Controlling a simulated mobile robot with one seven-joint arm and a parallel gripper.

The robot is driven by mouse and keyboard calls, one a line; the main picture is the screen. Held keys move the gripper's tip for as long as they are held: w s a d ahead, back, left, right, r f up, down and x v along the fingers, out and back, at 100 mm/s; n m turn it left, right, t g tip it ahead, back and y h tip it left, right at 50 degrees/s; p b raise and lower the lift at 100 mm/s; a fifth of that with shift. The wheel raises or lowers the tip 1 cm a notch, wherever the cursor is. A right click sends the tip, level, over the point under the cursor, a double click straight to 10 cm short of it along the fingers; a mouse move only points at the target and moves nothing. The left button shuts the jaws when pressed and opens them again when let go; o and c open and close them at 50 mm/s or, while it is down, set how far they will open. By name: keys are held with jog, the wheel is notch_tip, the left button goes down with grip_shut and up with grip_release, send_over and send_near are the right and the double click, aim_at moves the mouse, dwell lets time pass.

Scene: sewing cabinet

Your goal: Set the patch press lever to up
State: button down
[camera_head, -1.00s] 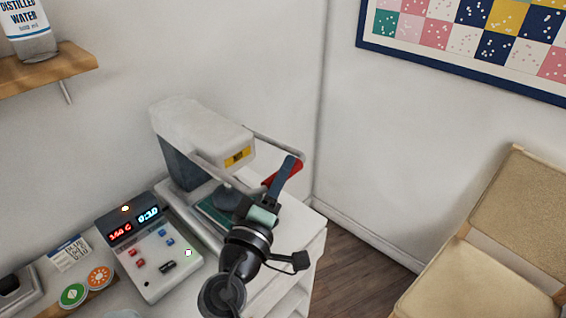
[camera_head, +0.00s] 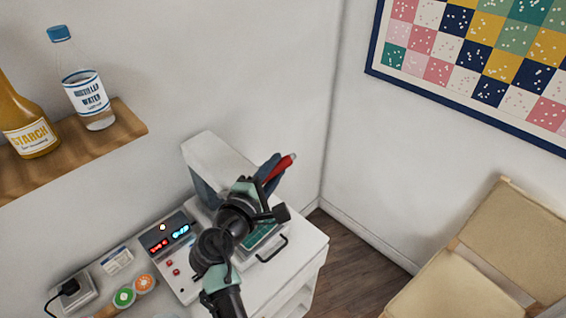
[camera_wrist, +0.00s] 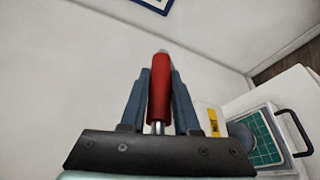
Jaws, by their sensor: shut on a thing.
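The patch press (camera_head: 212,160) is a pale machine on the white cabinet top, partly hidden behind my arm in the head view. Its lever has a red handle (camera_head: 284,166), which is raised above the press body and tilted up to the right. My gripper (camera_head: 268,170) is at the handle, and its dark fingers close on it. The green gridded plate (camera_wrist: 262,143) of the press shows at the lower right, with a black loop handle (camera_wrist: 300,130).
A control box (camera_head: 172,250) with lit displays stands left of the press. A wooden shelf (camera_head: 125,130) holds a water bottle (camera_head: 85,95) and a starch bottle (camera_head: 30,125) at upper left. A beige chair (camera_head: 500,240) stands at the right, with bare floor between.

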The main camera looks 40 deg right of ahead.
jog(key=shift+w+a+r+n+g+y+p, duration=0.1)
jog(key=shift+w+r+n+g+y+p, duration=0.15)
jog(key=shift+w+r+n+p, duration=0.5)
jog(key=shift+w+a+r+n+g+y+p, duration=0.15)
jog(key=shift+w+r+n+g+p, duration=0.25)
jog(key=shift+w+r+p, duration=0.5)
jog(key=shift+w+f, duration=0.1)
jog(key=shift+w, duration=0.2)
jog(key=c, duration=0.7)
grip_release()
jog(key=shift+w+d+f, duration=0.1)
jog(key=shift+o, duration=0.2)
jog(key=b+v, duration=0.3)
jog(key=v, duration=1)
jog(key=shift+b, duration=0.3)
